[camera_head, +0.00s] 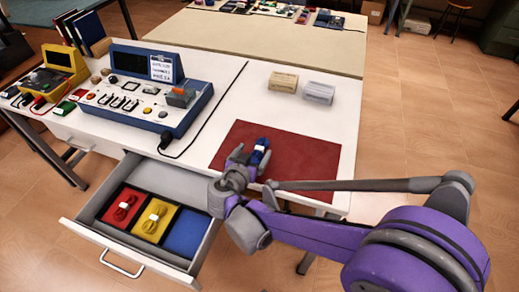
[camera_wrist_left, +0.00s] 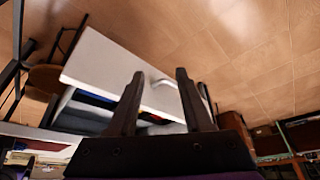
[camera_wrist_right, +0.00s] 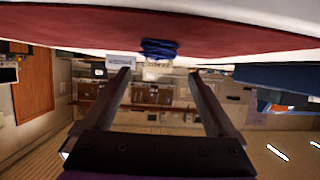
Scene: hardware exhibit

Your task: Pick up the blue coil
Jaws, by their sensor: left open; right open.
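The blue coil (camera_head: 259,153) lies on the red mat (camera_head: 300,150) on the white table. It has a pale band around it in the head view. My right gripper (camera_head: 247,156) is open and low at the mat, close to the coil. In the right wrist view the coil (camera_wrist_right: 158,48) shows just beyond the open fingertips (camera_wrist_right: 160,73), between their lines; nothing is held. My left gripper (camera_wrist_left: 155,75) is open and empty in its own wrist view, with a white drawer front beyond. It does not show in the head view.
An open drawer (camera_head: 75,225) holds a red coil (camera_head: 124,207), a yellow coil (camera_head: 154,217) and an empty blue compartment (camera_head: 185,232). A blue console (camera_head: 140,95) stands at the left.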

